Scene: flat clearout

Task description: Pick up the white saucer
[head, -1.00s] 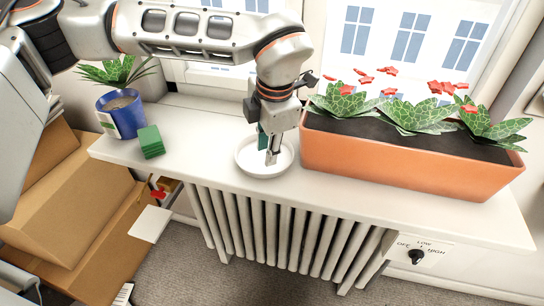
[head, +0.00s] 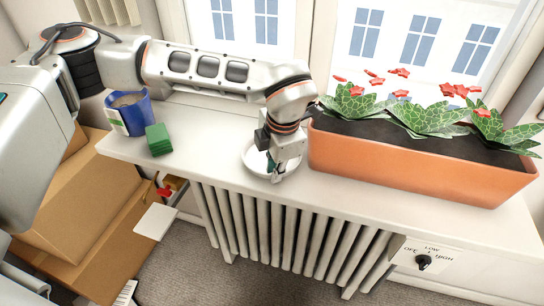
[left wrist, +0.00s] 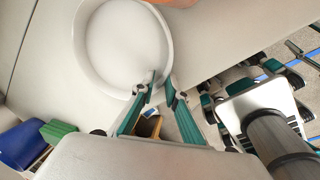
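The white saucer (head: 252,160) is a round, shallow dish with a raised rim, lying on the white windowsill shelf (head: 215,135). My left gripper (head: 276,174) points down at its right front edge and partly hides it. In the left wrist view the saucer (left wrist: 118,45) fills the upper left. There the left gripper (left wrist: 161,84) has its two teal fingers apart, one tip over the inside of the dish and the other outside the rim. A gap shows between the fingers; I cannot tell if either touches the rim.
A long terracotta planter (head: 420,170) with leafy, red-flowered plants stands close to the right of the saucer. A green block (head: 158,140) and a blue pot (head: 130,112) stand to the left. A radiator (head: 290,230) is below the shelf, with cardboard boxes (head: 85,205) at left.

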